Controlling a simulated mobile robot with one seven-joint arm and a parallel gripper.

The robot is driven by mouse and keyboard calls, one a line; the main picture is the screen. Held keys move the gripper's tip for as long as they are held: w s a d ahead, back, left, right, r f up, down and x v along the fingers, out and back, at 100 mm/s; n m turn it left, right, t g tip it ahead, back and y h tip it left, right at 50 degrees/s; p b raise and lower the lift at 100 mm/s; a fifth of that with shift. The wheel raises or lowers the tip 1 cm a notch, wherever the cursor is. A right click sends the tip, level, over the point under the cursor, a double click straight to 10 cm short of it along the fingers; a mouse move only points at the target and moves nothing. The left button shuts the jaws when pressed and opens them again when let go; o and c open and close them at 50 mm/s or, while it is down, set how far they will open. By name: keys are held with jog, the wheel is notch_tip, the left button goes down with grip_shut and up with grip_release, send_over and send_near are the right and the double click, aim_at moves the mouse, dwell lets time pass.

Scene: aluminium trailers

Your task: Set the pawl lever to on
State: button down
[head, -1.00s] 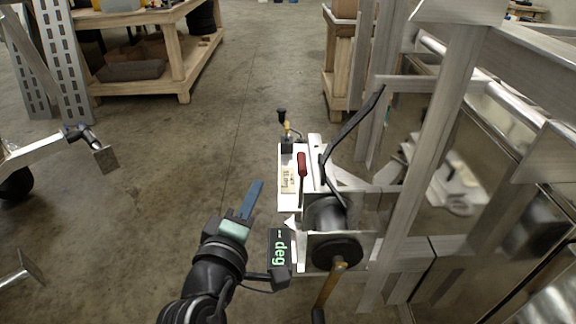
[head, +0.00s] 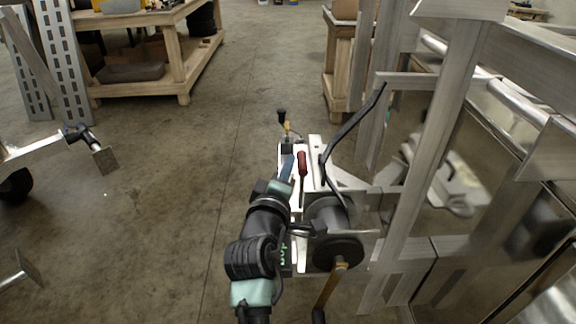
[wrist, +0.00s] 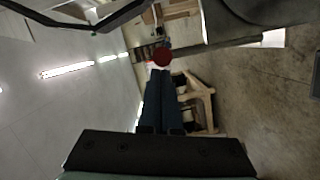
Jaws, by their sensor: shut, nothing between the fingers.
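The winch (head: 328,210) is mounted on the aluminium trailer frame, with a dark drum and a black strap. A red-handled lever (head: 302,163), which looks like the pawl lever, stands on its plate, grip end up. My gripper (head: 288,164) has blue fingers, shut and empty, just left of the red grip. In the wrist view the round red grip end (wrist: 162,57) shows just beyond the tips of the shut fingers (wrist: 164,75). I cannot tell whether they touch. My arm hides the lower left part of the winch and most of its label.
A crank handle (head: 328,290) hangs at the winch's front. A small black-knobbed part (head: 282,116) stands behind the lever.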

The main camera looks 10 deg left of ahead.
aim_at(305, 167)
jog(key=shift+d, duration=0.1)
jog(key=d+p, duration=0.1)
jog(key=d+m+p, duration=0.1)
jog(key=p, duration=0.1)
jog(key=shift+w+r+m+g, duration=0.15)
jog(key=shift+r+m+g, duration=0.15)
jog(key=shift+r, duration=0.1)
jog(key=shift+w+d+f+m+y+p, duration=0.15)
jog(key=shift+d+m+y+p, duration=0.25)
jog(key=shift+p, duration=0.55)
jog(key=shift+d+f+m, duration=0.1)
jog(key=shift+d+m, duration=0.1)
jog(key=shift+m, duration=0.1)
